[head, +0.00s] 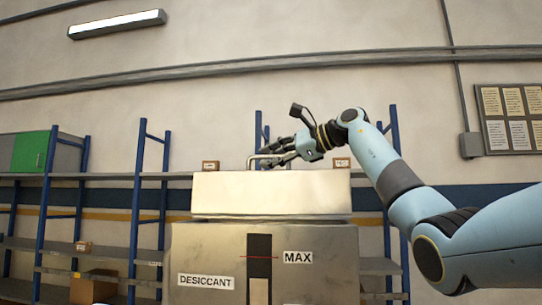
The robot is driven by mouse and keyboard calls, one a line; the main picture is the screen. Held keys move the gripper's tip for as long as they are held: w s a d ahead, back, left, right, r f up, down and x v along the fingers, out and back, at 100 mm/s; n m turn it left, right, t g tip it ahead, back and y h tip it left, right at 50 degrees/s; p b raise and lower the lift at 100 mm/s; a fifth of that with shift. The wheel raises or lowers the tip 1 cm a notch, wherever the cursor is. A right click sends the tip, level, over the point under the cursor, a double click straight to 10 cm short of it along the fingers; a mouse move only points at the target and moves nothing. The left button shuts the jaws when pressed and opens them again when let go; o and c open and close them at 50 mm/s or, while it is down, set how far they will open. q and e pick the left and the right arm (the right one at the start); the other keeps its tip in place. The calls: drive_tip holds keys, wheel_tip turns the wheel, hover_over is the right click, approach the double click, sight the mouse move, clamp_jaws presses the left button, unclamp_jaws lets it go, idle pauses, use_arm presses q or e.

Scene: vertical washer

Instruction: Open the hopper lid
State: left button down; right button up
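The hopper (205,243) is a grey metal box with a dark level window and labels reading DESICCANT and MAX. Its pale lid (270,194) sits on top of the body and looks closed. A thin light handle (251,160) stands at the lid's top edge. My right gripper (273,154) reaches in from the right, its dark fingers at the handle and partly covering it. I cannot tell whether the fingers are closed around the handle or only beside it. My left gripper is out of view.
Blue-framed shelves (46,190) stand behind, with a green box (29,152) at left and small cartons. One small carton (211,166) shows just behind the lid's left end. A notice board (510,119) hangs at right.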

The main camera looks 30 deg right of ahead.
clamp_jaws()
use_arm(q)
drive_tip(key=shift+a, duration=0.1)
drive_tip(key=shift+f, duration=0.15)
use_arm(e)
drive_tip(key=shift+s+a+f, duration=0.1)
